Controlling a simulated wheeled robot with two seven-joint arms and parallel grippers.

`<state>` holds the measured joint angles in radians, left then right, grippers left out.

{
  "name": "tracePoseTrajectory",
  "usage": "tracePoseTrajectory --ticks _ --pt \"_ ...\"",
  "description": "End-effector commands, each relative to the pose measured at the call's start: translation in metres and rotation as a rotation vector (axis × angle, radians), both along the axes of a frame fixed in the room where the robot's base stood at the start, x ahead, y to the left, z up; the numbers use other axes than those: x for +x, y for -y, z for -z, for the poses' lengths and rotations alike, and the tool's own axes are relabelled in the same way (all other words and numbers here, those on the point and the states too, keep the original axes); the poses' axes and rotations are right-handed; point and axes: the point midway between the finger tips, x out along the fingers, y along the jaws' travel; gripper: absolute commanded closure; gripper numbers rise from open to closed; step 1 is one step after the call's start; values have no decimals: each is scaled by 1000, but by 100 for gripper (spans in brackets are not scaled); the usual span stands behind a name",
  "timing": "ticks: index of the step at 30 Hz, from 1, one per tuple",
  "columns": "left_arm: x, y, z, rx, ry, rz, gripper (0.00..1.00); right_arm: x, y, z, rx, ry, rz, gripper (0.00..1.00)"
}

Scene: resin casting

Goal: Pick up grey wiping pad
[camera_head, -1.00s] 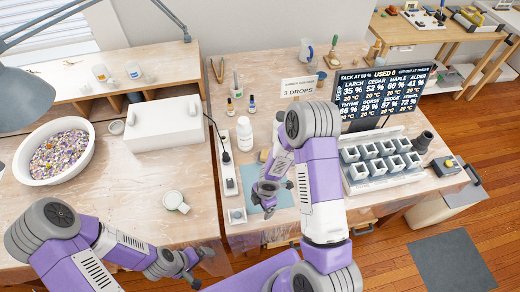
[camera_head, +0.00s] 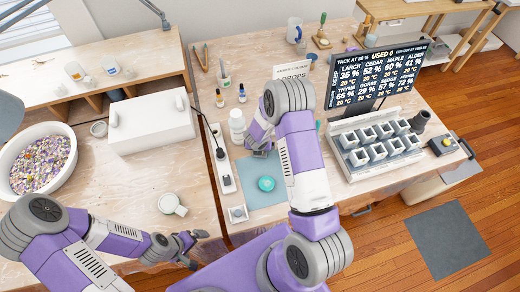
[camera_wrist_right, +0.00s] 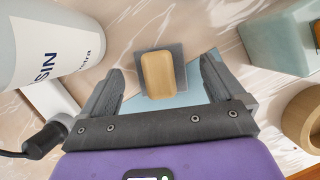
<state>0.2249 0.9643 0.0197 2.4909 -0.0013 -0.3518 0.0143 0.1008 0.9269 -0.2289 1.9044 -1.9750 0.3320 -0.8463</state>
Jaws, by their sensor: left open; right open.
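The grey wiping pad (camera_wrist_right: 181,55) shows in the right wrist view as a flat grey square under a light wooden block (camera_wrist_right: 158,75). It lies ahead of my right gripper (camera_wrist_right: 162,85), roughly centred between the two fingers. The fingers are open and empty; I cannot tell their height above the table. In the head view my right gripper (camera_head: 258,143) is beside the white bottle (camera_head: 238,126), and my arm hides the pad. My left gripper (camera_head: 190,243) is open and empty over the front of the left table.
In the right wrist view the bottle (camera_wrist_right: 45,40) stands close on the left, and a pale teal block (camera_wrist_right: 280,40) and a wooden ring (camera_wrist_right: 303,118) are on the right. A teal round piece (camera_head: 266,184) lies on the blue mat (camera_head: 250,168). A mould rack (camera_head: 375,150) stands right.

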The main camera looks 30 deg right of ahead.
Motion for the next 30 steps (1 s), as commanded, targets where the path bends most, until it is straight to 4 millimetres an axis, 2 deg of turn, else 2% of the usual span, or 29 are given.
tracePoseTrajectory --ticks 3,11,24,30 --pt "0 0 1 0 0 0 0 4 3 11 0 0 1 4" --pt "0 0 1 0 0 0 0 4 3 11 1 1 1 4" --pt "0 0 1 0 0 0 0 4 3 11 1 1 1 70" --pt "0 0 0 0 0 0 0 4 3 9 1 2 1 70"
